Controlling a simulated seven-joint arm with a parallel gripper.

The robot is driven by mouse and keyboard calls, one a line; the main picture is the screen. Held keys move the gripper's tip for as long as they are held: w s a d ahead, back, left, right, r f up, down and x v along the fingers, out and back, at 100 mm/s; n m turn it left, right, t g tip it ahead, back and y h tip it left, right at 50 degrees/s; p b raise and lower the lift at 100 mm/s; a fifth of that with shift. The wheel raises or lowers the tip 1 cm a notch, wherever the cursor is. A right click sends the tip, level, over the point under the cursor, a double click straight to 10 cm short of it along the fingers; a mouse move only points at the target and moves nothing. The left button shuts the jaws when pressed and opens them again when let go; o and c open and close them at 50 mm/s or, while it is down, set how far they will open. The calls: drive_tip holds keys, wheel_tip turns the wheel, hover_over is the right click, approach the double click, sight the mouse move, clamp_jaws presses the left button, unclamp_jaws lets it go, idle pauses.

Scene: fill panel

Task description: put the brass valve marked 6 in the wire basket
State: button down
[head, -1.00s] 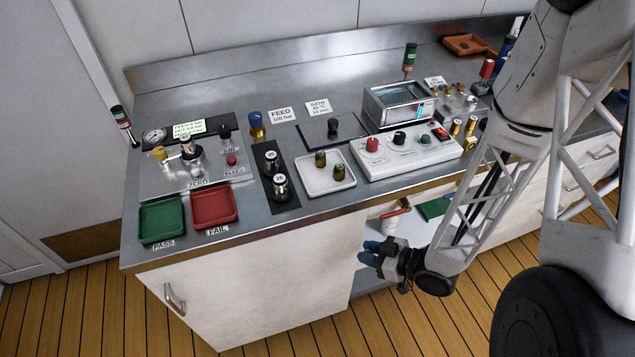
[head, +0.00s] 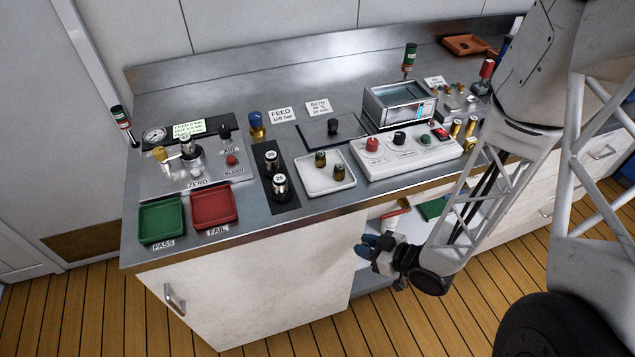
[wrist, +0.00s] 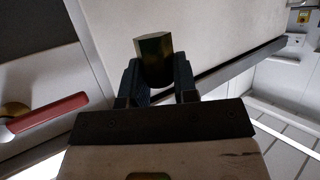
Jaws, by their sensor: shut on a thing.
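My gripper (head: 367,245) is low in front of the bench, beside the open shelf space under the worktop. In the wrist view my gripper (wrist: 156,80) is shut on a dark, brass-toned, flat-faced piece (wrist: 153,62), which sticks out past the fingertips. It looks like a brass valve, but no number is readable on it. In the head view it is hidden by the fingers. Two more small brass pieces with dark caps (head: 320,159) (head: 339,171) stand in a white tray (head: 313,187). I cannot make out a wire basket in either view.
A red-handled thing (head: 398,207) is near the shelf opening, close above my gripper; a red handle (wrist: 48,113) also shows in the wrist view. The cabinet front (head: 240,300) is left of my gripper. Green (head: 162,235) and red (head: 212,222) trays sit on the worktop's front left.

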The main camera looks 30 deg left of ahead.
drive_tip(key=shift+a+r, duration=0.15)
drive_tip(key=shift+r, duration=0.25)
drive_tip(key=shift+a+r, duration=0.1)
drive_tip(key=shift+r, duration=0.1)
drive_tip(key=shift+s+a+r+m+t+h, duration=0.1)
drive_tip(key=shift+s+a+r+m+t, duration=0.3)
drive_tip(key=shift+r, duration=1.1)
drive_tip(key=shift+s+a+r+m+t+h, duration=0.1)
drive_tip(key=shift+s+a+r+m+t, duration=0.3)
drive_tip(key=shift+r, duration=1.15)
drive_tip(key=shift+s+a+r+m+t+h, duration=0.15)
drive_tip(key=shift+a+r+m+t, duration=0.45)
drive_tip(key=shift+r, duration=0.9)
drive_tip(key=s+a+r, duration=0.1)
drive_tip(key=s+r, duration=0.4)
drive_tip(key=r, duration=0.5)
drive_tip(key=shift+a, duration=0.25)
drive_tip(key=w+a, duration=0.3)
drive_tip(key=w+a+f, duration=0.1)
drive_tip(key=w+a, duration=0.2)
drive_tip(key=w, duration=0.1)
drive_tip(key=w+a, duration=0.3)
drive_tip(key=shift+w+a+f, duration=0.15)
drive_tip(key=shift+a+f, duration=0.05)
drive_tip(key=shift+a, duration=0.15)
drive_tip(key=shift+a, duration=0.1)
